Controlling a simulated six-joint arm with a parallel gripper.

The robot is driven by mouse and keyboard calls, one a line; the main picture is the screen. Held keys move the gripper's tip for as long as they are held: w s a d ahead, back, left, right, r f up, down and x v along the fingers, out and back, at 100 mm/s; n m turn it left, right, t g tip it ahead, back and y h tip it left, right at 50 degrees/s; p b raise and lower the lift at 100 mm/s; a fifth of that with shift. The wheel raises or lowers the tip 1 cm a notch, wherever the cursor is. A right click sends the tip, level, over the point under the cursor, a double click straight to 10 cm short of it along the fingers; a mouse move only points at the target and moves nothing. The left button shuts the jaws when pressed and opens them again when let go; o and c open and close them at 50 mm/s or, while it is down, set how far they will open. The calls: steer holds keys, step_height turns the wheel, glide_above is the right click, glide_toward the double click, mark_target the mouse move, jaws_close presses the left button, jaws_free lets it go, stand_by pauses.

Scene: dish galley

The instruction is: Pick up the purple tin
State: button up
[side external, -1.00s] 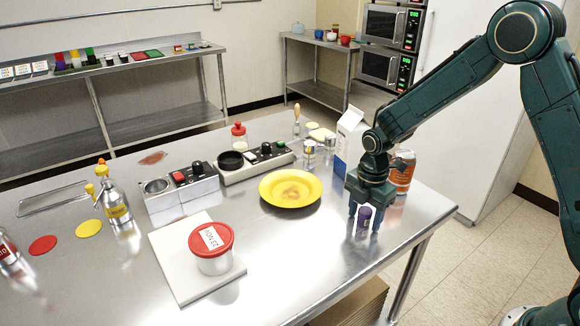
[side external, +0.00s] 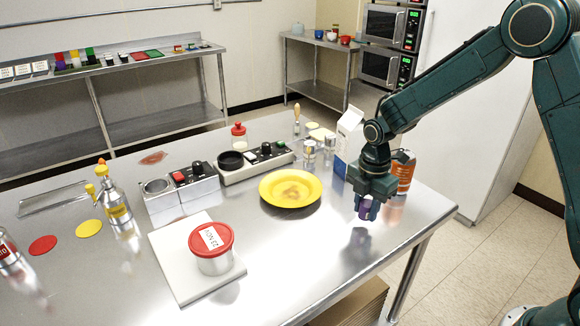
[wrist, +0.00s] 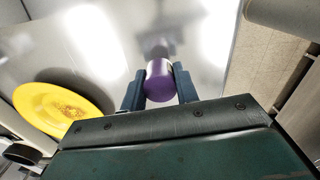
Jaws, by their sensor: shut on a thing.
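The purple tin (wrist: 159,82) is between the two fingers of my gripper (wrist: 159,88) in the wrist view, with a finger against each side. In the side view my gripper (side external: 367,208) is shut on the tin (side external: 365,210), near the right end of the steel table. The tin is held a little above the table top, with a dark reflection below it. The fingers hide part of the tin in the side view.
A yellow plate (side external: 290,188) lies left of my gripper. An orange can (side external: 403,172) and a white carton (side external: 349,135) stand close behind it. A red-lidded tin (side external: 211,246) sits on a white board (side external: 165,249). The table's front right is clear.

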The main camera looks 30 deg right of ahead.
mark_target(367, 203)
step_height(367, 203, up, 18)
stand_by(0.5)
steer(key=shift+f, duration=0.15)
stand_by(0.3)
